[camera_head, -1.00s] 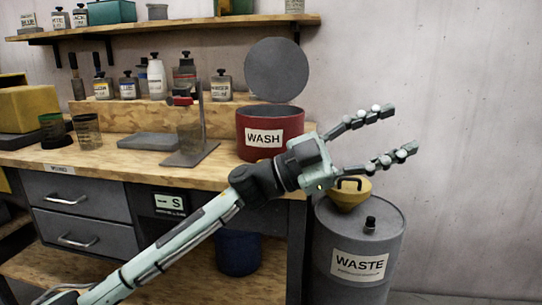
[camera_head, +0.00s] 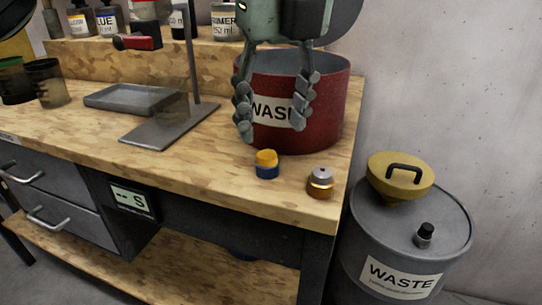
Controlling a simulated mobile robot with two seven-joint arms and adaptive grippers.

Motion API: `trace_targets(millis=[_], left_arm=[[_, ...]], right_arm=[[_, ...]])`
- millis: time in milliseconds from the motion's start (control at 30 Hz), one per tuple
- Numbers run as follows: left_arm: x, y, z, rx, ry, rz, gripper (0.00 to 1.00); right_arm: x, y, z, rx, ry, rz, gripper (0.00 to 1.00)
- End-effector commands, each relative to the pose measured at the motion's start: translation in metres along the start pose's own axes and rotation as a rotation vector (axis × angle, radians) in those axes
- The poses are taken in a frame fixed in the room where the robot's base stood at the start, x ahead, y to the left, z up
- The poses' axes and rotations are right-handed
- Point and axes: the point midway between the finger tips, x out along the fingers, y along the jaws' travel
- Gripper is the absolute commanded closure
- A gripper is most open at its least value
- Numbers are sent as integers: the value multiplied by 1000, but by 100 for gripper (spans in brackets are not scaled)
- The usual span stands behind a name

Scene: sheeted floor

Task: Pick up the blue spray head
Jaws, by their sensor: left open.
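A small spray head with a blue base and a yellow-orange top (camera_head: 267,165) stands on the bench top near the front right edge. A second small head with a grey top and a brass-orange base (camera_head: 320,184) stands to its right. My left gripper (camera_head: 272,127) points down from the top of the head view, with its two fingers spread and nothing between them. It is in front of the red WASH tub (camera_head: 326,118) and above and behind the blue spray head, apart from it. The fingers partly hide the tub's label. My right gripper is not in view.
A metal stand with a flat base (camera_head: 160,132) and a grey tray (camera_head: 128,98) are left of the tub. Dark cups (camera_head: 47,84) stand at far left. A grey WASTE drum (camera_head: 376,240) with a yellow funnel (camera_head: 401,176) is right of the bench. The front bench top is mostly clear.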

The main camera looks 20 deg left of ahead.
Motion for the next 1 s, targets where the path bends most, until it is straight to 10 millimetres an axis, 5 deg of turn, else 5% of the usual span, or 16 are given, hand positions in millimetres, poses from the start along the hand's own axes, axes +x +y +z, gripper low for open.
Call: trace_targets(millis=[400, 667, 1000], left_arm=[[53, 7, -5, 3, 5, -1, 48], [56, 7, -5, 2, 5, -3, 48], [56, 6, -5, 3, 5, -3, 89]], right_arm=[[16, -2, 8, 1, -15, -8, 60], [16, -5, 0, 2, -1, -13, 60], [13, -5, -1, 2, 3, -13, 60]])
